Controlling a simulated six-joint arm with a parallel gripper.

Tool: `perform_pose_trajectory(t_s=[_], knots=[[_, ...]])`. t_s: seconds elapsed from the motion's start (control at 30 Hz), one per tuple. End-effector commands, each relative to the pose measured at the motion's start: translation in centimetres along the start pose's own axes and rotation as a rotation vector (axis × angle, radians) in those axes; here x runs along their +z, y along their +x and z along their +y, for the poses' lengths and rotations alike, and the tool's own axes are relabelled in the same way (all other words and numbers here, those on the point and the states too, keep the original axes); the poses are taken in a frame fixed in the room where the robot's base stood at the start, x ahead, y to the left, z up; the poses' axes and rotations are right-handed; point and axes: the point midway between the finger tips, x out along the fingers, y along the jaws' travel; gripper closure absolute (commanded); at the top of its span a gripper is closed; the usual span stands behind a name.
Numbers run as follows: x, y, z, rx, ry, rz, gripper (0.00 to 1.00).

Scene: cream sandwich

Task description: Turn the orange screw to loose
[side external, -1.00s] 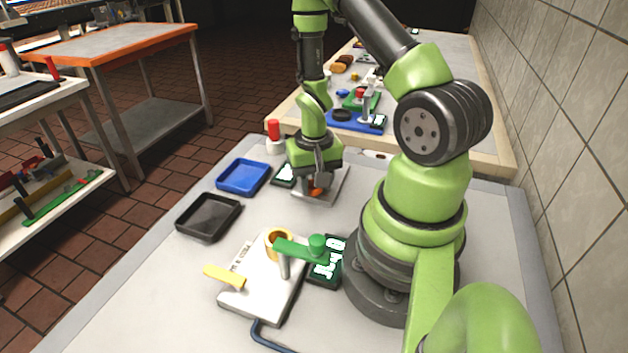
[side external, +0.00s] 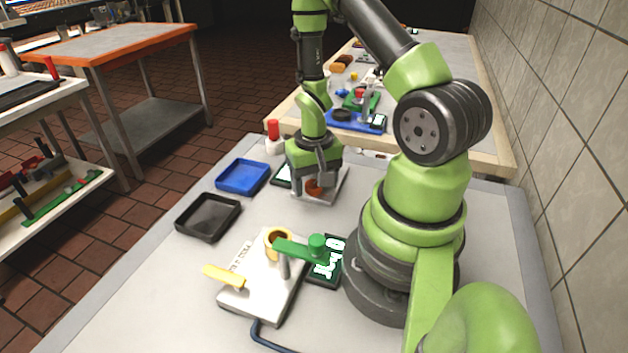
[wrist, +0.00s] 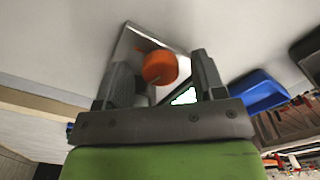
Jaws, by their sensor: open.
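The orange screw (side external: 314,188) is a round orange knob on a light metal plate (side external: 337,186) at the back of the table. In the wrist view the orange screw (wrist: 160,67) shows between the two dark fingers of my gripper (wrist: 163,72). In the side view my gripper (side external: 313,187) points down over the plate, with a finger on either side of the screw. The jaws are open, and a gap shows between each finger and the screw in the wrist view. Contact at the fingertips cannot be told. The arm partly hides the plate in the side view.
A blue tray (side external: 243,177) and a black tray (side external: 208,216) lie to the left. A red-topped object (side external: 274,135) stands behind them. A white device (side external: 255,290) with a green lever (side external: 295,248) and a dark display (side external: 327,265) is in front.

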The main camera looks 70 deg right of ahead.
Motion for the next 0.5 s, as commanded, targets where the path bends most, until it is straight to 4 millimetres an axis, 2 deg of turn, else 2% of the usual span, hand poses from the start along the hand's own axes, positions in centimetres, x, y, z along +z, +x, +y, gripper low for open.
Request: perform_pose_trajectory(t_s=[0.23, 0.5], knots=[[-0.1, -0.9, 0.0, -0.001, 0.0, 0.004, 0.37], [-0.1, -5.2, 0.0, -0.002, 0.0, 0.008, 0.37]])
